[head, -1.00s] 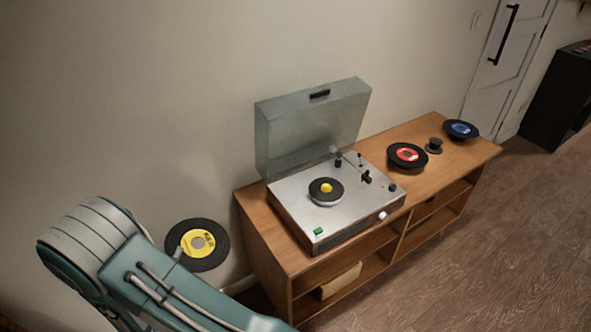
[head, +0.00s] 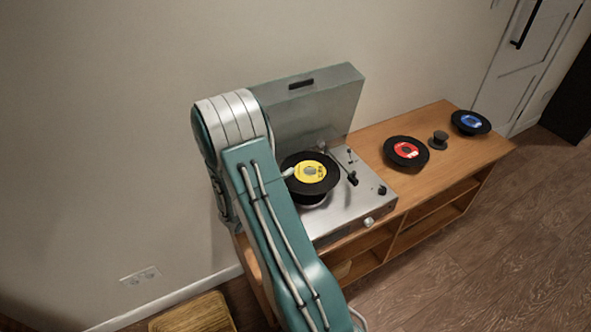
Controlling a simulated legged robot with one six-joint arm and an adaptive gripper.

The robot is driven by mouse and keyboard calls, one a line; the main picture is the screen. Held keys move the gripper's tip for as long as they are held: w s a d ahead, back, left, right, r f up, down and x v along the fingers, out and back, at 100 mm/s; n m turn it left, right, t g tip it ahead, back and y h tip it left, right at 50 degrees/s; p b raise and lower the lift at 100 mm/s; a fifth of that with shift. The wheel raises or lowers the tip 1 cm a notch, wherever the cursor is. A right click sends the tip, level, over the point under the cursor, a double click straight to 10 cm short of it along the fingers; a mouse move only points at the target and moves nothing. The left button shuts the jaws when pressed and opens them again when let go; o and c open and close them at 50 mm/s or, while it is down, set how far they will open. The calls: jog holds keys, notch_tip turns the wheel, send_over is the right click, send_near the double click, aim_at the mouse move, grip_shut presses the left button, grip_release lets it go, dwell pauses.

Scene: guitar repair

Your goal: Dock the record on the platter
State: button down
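The black record with a yellow label (head: 322,186) is over the turntable (head: 354,214), above its small round platter (head: 312,205). A sliver of the platter shows below the record's front edge. I cannot tell whether they touch. A pale tip of my gripper (head: 288,172) shows at the left edge of the label and holds the record. The rest of my gripper is hidden behind my teal arm, which also covers the turntable's left part. The turntable's clear lid (head: 325,100) stands open behind. The tonearm (head: 350,172) is right of the record.
The wooden cabinet (head: 440,178) bears the turntable. On its right stand a red-label record (head: 406,152), a small dark knob-like piece (head: 438,140) and a blue-label record (head: 470,122). A woven box (head: 195,313) is on the floor at the lower left. Open floor lies at right.

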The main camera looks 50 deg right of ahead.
jog(key=shift+a, duration=0.3)
jog(key=shift+a+f, duration=0.75)
jog(key=shift+f, duration=0.35)
jog(key=d+f, duration=0.2)
jog(key=f, duration=0.1)
jog(key=shift+a+f, duration=0.1)
jog(key=shift+f, duration=0.05)
jog(key=shift+a, duration=0.6)
jog(key=shift+f, duration=0.1)
jog(key=shift+d, duration=0.15)
jog(key=shift+s, duration=0.3)
